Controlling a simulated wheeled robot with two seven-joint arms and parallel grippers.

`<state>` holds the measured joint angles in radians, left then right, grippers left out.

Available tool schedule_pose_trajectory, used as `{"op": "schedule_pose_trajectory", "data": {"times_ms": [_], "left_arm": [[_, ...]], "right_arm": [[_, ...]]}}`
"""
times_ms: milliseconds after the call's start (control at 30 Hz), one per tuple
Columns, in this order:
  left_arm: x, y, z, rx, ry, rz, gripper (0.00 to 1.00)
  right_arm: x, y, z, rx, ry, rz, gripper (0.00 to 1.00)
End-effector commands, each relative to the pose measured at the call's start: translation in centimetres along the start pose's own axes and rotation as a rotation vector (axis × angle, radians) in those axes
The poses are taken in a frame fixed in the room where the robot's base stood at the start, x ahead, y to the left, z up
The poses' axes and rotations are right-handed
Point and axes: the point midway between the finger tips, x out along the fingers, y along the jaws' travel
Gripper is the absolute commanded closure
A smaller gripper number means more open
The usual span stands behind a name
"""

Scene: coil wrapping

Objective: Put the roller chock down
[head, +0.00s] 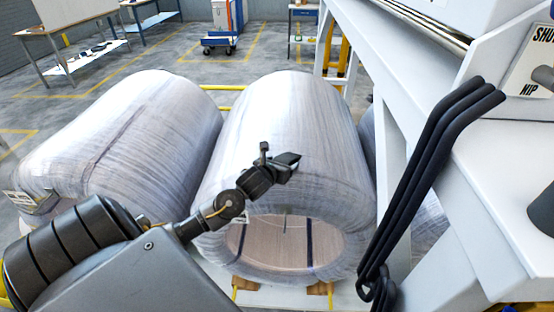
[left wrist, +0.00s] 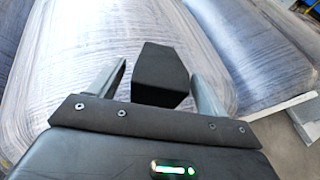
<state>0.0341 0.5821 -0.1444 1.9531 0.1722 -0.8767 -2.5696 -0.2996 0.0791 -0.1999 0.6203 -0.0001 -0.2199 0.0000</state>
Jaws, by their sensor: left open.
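A black, blocky roller chock (left wrist: 160,75) shows between the two fingers of my left gripper (left wrist: 165,85) in the left wrist view. The fingers are apart, with a gap visible on the left side of the block; the right finger is close to it. In the head view my left gripper (head: 278,168) is over the near upper part of the middle wrapped coil (head: 275,110), and the dark chock (head: 288,160) shows at its tip. I cannot tell what, if anything, the chock rests on. My right gripper is not in view.
Another wrapped coil (head: 130,130) lies at the left. Wooden blocks (head: 318,288) show under the middle coil's near end. A white machine frame (head: 430,165) with black bent bars (head: 430,150) stands close on the right. A blue cart (head: 220,42) stands behind on open floor.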

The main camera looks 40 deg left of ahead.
Motion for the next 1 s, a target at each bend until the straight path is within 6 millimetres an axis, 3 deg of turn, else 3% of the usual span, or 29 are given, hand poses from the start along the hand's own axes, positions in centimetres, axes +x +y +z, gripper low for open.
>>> {"op": "schedule_pose_trajectory", "data": {"times_ms": [600, 900, 1000], "left_arm": [[-10.6, -0.1, -0.2, -0.004, -0.001, -0.003, 0.24], [-12.0, 0.0, -0.1, -0.004, 0.002, -0.002, 0.24], [-12.1, -0.2, -0.8, -0.056, 0.022, -0.003, 0.24]], "right_arm": [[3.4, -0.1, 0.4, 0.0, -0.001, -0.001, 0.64], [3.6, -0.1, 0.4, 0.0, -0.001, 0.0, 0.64], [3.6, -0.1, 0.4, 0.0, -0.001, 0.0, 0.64]]}}
